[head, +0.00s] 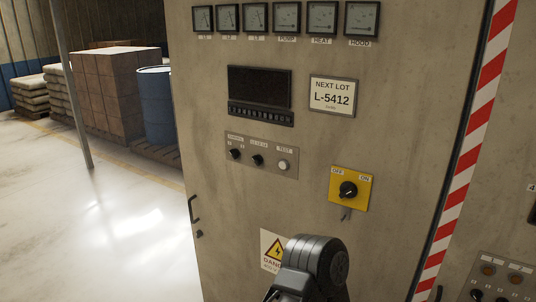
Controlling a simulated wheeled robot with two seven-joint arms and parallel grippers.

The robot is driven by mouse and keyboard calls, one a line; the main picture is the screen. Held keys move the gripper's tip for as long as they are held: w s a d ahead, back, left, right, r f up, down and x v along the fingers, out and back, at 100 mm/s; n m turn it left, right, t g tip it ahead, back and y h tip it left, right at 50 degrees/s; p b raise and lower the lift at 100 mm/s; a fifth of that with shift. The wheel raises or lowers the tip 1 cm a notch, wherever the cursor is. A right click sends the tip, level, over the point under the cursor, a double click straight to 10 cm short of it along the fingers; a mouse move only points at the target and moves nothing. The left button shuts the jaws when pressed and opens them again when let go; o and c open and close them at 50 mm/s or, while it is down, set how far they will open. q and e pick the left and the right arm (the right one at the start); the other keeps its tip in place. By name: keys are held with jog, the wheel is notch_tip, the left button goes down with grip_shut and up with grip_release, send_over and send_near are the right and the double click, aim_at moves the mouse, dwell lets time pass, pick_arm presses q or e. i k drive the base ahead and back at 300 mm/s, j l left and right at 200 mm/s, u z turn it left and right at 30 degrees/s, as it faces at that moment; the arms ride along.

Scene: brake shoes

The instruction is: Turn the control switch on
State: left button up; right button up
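A yellow plate (337,199) on the cabinet front carries a black rotary knob (348,190) between the labels OFF and ON. A small grey tab hangs just below the plate. Up and left of it, a small grey panel (270,167) has two black knobs and a pale button. The left knob (236,154) sits under a label that seems to read CONTROL; which way it points is too small to tell. A dark rounded part of my arm rises from the bottom edge, below the yellow plate. No gripper fingers show, and nothing visibly touches the switches.
The tall beige cabinet (215,85) fills the middle, with several gauges, a dark display (259,87) and a lot sign (332,96). A red-and-white striped edge (463,165) runs at right, with another small panel (502,279) beyond. Open floor, boxes and a blue drum (156,105) lie left.

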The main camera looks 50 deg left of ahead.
aim_at(234, 152)
jog(key=u, duration=1.75)
